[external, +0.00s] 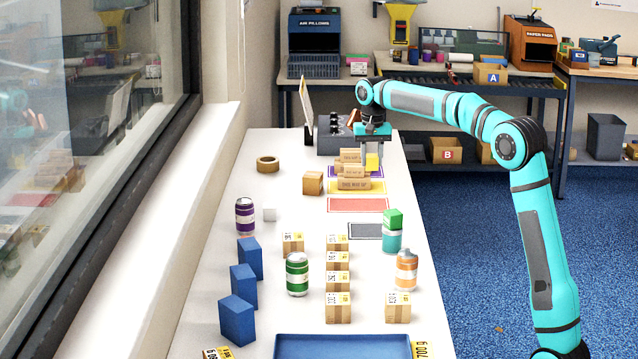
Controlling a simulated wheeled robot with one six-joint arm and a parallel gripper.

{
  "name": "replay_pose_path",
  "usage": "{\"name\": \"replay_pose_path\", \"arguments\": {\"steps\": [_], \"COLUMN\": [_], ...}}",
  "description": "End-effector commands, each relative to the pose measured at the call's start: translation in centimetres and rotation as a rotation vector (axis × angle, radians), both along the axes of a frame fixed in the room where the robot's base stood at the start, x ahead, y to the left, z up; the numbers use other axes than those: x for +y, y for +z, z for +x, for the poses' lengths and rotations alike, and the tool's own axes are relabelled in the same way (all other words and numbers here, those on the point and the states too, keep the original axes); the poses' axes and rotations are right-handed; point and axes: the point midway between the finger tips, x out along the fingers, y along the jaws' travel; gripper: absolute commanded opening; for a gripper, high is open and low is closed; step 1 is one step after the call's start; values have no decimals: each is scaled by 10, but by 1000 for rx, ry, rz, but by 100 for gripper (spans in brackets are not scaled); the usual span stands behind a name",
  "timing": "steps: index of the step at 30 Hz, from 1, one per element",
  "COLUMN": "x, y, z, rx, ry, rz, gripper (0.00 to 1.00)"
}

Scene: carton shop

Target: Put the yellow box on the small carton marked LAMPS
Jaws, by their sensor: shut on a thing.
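My gripper (373,154) is at the far end of the white table, pointing down. It is shut on the small yellow box (372,163), just right of a group of small cartons. The lower part of the box is close to these cartons, and I cannot tell whether it touches anything below. The front carton of the group (353,184) stands on a yellow mat and bears small print. Other small cartons, such as this one (338,308), stand nearer the front with white and yellow labels. I cannot read LAMPS on any carton.
Blue boxes (237,320), a purple can (245,217), a green can (297,274) and an orange-and-white bottle (406,270) stand on the table. A blue tray (342,347) is at the front. The red mat (358,205) is bare.

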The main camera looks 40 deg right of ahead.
Motion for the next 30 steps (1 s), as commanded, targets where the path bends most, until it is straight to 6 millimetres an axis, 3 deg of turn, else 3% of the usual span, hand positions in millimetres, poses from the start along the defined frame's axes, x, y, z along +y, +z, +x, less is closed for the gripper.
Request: {"name": "replay_pose_path", "arguments": {"steps": [5,21,30], "x": [6,50,76], "y": [8,49,57], "z": [21,128,161], "rx": [0,-1,-1], "ry": [-5,-50,-73], "rz": [0,0,0], "gripper": [12,12,12]}}
